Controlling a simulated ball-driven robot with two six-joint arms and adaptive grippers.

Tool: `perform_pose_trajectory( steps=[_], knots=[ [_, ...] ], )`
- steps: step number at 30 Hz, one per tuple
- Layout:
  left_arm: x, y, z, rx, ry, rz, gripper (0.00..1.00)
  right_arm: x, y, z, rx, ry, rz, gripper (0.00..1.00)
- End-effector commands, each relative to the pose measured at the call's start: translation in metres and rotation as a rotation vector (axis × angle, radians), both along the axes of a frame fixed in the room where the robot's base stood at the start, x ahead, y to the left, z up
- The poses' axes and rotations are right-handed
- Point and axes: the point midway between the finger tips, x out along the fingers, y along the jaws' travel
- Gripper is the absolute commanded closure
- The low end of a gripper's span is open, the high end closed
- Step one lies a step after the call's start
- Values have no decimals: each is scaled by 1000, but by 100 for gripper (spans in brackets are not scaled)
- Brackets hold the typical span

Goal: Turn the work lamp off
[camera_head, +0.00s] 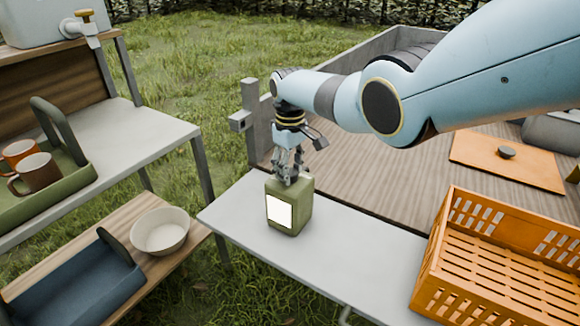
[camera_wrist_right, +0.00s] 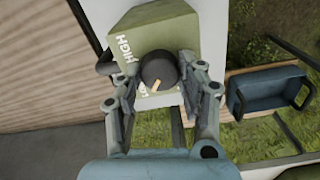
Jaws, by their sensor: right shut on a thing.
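The work lamp (camera_head: 306,213) is a green box with a bright white front panel, upright on the white table. Its dark round knob (camera_wrist_right: 157,69) shows in the right wrist view on the lamp's top, with an orange pointer mark directed toward the lower part of that picture. The word HIGH is printed beside the knob; another label is mostly hidden. My right gripper (camera_head: 288,177) reaches down onto the lamp's top, its fingers shut on the knob's two sides. My left gripper is out of view.
An orange crate (camera_head: 427,268) stands at the table's right. A wooden cart bed (camera_head: 380,165) lies behind. At left are a shelf with a green tray (camera_head: 60,200) and mugs, a white bowl (camera_head: 160,231) and a blue tray (camera_head: 75,285). Table space right of the lamp is clear.

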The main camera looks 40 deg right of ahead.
Motion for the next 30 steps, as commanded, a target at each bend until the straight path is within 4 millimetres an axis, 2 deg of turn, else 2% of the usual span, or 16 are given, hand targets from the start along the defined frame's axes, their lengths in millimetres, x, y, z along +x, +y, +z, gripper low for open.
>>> perform_pose_trajectory(
  steps=[21,30],
  knots=[
    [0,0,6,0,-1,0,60,2,0,1,-1,-3,669,93],
    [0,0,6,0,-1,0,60,2,0,1,-1,-3,876,93]
  ],
)
